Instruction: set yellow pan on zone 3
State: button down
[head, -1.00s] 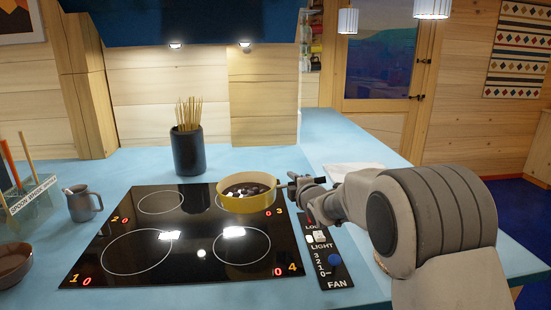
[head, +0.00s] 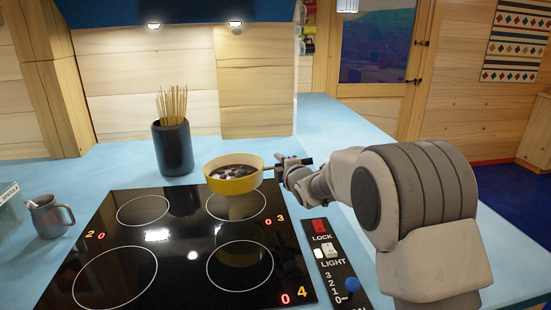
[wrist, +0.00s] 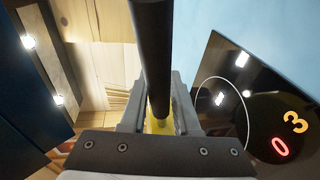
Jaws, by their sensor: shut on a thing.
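The yellow pan (head: 233,185), with dark contents and pale lumps in it, is at the back right of the black cooktop. In the head view it overlaps the back of the zone 3 ring (head: 236,219), whose front part shows bare below it. The pan looks raised, but its exact height is unclear. My gripper (head: 288,165) is right of the pan, shut on its dark handle. In the wrist view the black handle (wrist: 152,50) runs between the jaws, and a little yellow of the pan (wrist: 158,126) shows behind them.
A dark pot of sticks (head: 173,148) stands behind the cooktop (head: 185,235). A grey mug (head: 48,216) is at the left. A control panel (head: 335,262) with a red lock switch and blue knob lies right of the cooktop. The other rings look empty.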

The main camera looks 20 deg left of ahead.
jog(key=shift+y, duration=0.4)
jog(key=x, duration=0.4)
jog(key=shift+w+d+f+b, duration=0.1)
jog(key=shift+w+f+b, duration=0.2)
jog(key=shift+w+f, duration=0.1)
jog(key=shift+f+b, duration=0.15)
jog(key=shift+b, duration=0.5)
